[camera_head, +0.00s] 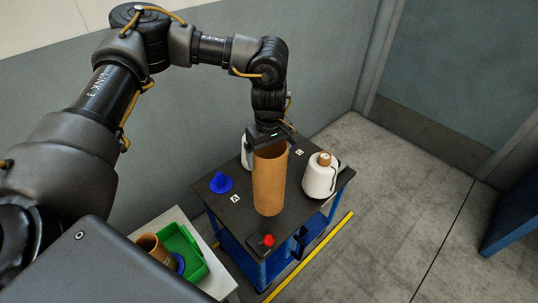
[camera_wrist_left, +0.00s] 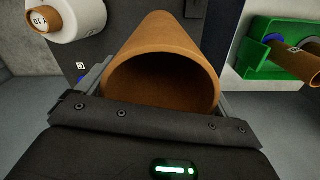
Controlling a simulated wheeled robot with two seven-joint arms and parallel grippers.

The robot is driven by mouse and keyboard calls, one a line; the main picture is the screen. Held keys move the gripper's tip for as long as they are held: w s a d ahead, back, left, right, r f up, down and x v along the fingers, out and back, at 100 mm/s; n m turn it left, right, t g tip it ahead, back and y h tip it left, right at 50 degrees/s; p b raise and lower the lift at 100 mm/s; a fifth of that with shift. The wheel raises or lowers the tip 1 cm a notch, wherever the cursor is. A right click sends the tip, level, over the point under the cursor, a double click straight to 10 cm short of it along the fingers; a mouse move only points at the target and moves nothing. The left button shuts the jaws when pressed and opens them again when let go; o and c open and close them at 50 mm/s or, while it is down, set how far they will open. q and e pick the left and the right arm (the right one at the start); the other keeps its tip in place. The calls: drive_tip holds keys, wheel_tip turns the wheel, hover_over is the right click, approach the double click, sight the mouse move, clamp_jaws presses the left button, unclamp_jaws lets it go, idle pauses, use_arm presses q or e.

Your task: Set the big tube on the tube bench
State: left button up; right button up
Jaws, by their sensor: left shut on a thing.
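The big tube (camera_head: 269,182) is a plain brown cardboard cylinder, upright over a dark-topped bench (camera_head: 238,218) with blue legs. My left gripper (camera_head: 270,139) comes from above and is shut on the tube's upper end. In the left wrist view the tube's open mouth (camera_wrist_left: 160,82) faces the camera, between the fingers. I cannot tell whether the tube's lower end touches the bench top. My right gripper is not in view.
A white yarn bobbin (camera_head: 320,181) stands right of the tube; another is partly hidden behind it. A blue cone (camera_head: 221,183) and a red knob (camera_head: 268,241) are on the bench. A green bin (camera_head: 194,268) and a shorter brown tube (camera_head: 149,243) are at lower left.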

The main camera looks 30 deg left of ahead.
use_arm(q)
wheel_tip(320, 180, down, 3)
drive_tip(key=shift+f+b, duration=0.1)
drive_tip(key=shift+b, duration=1)
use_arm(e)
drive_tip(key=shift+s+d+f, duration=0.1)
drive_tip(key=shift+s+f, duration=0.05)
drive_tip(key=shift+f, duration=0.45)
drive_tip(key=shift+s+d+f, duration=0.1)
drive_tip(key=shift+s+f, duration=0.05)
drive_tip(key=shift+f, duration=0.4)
